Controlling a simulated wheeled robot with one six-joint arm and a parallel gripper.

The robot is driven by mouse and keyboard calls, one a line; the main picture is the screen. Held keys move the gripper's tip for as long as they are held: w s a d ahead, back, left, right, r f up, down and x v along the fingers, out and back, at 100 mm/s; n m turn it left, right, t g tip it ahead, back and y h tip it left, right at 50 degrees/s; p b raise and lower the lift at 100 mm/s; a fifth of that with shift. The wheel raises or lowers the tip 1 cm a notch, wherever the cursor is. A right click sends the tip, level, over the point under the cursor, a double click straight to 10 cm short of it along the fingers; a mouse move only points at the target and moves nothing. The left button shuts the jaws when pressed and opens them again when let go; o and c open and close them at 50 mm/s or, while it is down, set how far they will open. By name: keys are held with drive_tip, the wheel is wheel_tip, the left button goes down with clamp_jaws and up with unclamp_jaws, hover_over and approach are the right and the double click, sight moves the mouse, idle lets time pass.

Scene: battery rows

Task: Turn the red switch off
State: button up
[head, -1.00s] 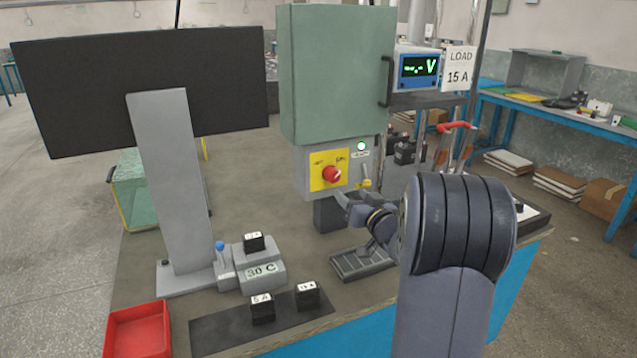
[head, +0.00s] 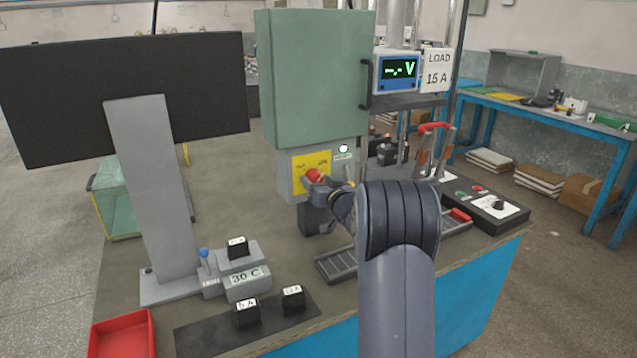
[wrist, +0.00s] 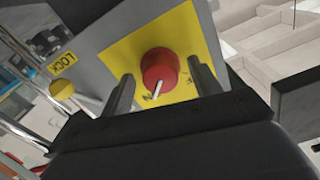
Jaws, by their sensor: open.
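The red switch (head: 314,176) is a round knob on a yellow plate (head: 298,161) on the front of a grey box under the green cabinet. In the wrist view the red switch (wrist: 160,70) shows a white pointer line slanting down and to the left. My gripper (head: 322,186) is in front of the knob. In the wrist view my gripper (wrist: 160,90) is open, with one dark finger on each side of the knob. I cannot tell whether the fingers touch it. The switch position labels are too small to read.
A yellow lock knob (wrist: 62,89) sits beside the plate, marked LOCK. The green cabinet (head: 313,80) is above. A meter (head: 398,69) and a load sign (head: 436,71) stand to its right. A grey rack (head: 336,264) lies below my arm.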

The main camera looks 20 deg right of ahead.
drive_tip(key=shift+c, duration=0.6)
drive_tip(key=c, duration=0.9)
drive_tip(key=shift+o, duration=0.2)
drive_tip(key=shift+n, duration=0.3)
drive_tip(key=shift+n+b, duration=4.6)
drive_tip(key=shift+n, duration=4)
